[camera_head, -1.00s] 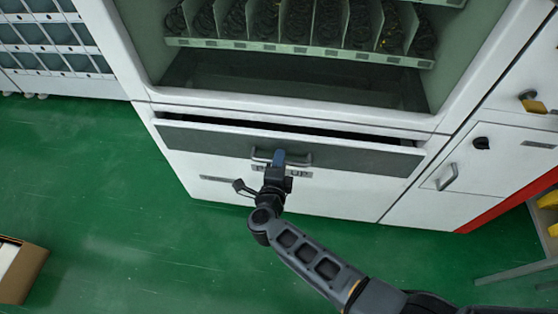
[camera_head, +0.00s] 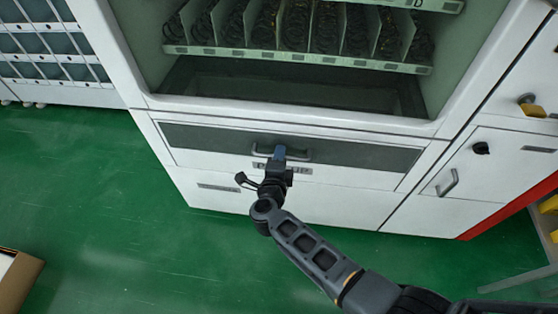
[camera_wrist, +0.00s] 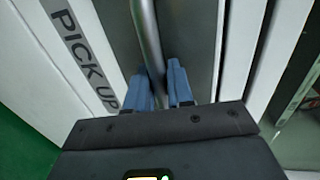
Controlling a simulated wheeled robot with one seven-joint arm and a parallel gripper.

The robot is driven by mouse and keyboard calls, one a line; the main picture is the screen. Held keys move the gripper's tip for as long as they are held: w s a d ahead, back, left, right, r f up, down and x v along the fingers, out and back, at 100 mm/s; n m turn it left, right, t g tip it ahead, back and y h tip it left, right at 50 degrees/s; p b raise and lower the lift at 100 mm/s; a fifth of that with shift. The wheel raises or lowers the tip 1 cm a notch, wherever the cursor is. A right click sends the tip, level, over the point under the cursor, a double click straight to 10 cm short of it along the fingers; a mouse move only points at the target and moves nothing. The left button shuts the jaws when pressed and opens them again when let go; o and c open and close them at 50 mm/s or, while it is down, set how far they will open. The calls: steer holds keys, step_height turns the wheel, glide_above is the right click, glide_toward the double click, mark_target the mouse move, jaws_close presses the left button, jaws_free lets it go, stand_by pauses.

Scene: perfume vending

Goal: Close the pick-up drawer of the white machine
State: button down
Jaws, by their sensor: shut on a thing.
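The pick-up drawer (camera_head: 345,155) is the wide dark-grey and white front below the window of the white machine (camera_head: 140,60). In the head view its front looks flush with the machine and no dark gap shows above it. Its bar handle (camera_head: 299,155) is at the middle. My gripper (camera_head: 279,153) is at the handle. In the wrist view the blue fingers of my gripper (camera_wrist: 160,88) stand on both sides of the handle (camera_wrist: 149,40), shut on it. The "PICK UP" lettering (camera_wrist: 85,60) is left of the handle there.
Coiled racks (camera_head: 300,30) show behind the window. A small door with a handle (camera_head: 447,183) is to the right, beside a red strip (camera_head: 500,213). An open cardboard box (camera_head: 15,285) is on the green floor (camera_head: 130,230) at lower left. The floor before the machine is otherwise clear.

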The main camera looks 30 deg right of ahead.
steer(key=c, duration=1.2)
jaws_free()
steer(key=shift+w+d, duration=0.1)
steer(key=shift+w, duration=0.05)
steer(key=shift+p+v, duration=0.55)
steer(key=shift+v, duration=3.4)
steer(key=s+r+n+y, duration=0.3)
steer(key=s+r+n, duration=0.5)
steer(key=s, duration=0.4)
steer(key=s+d+r+n+t+y, duration=0.1)
steer(key=s+r+n+y, duration=0.2)
steer(key=s+r+n, duration=0.5)
steer(key=s+d+r+n+t+y, duration=0.1)
steer(key=s+r+n+y, duration=0.2)
steer(key=s+r+n, duration=0.5)
steer(key=shift+s+r+n, duration=0.1)
steer(key=shift+s+n, duration=0.2)
steer(key=shift+s, duration=2.3)
steer(key=shift+s+r+n, duration=0.15)
steer(key=shift+s+n, duration=0.15)
steer(key=shift+s, duration=2.35)
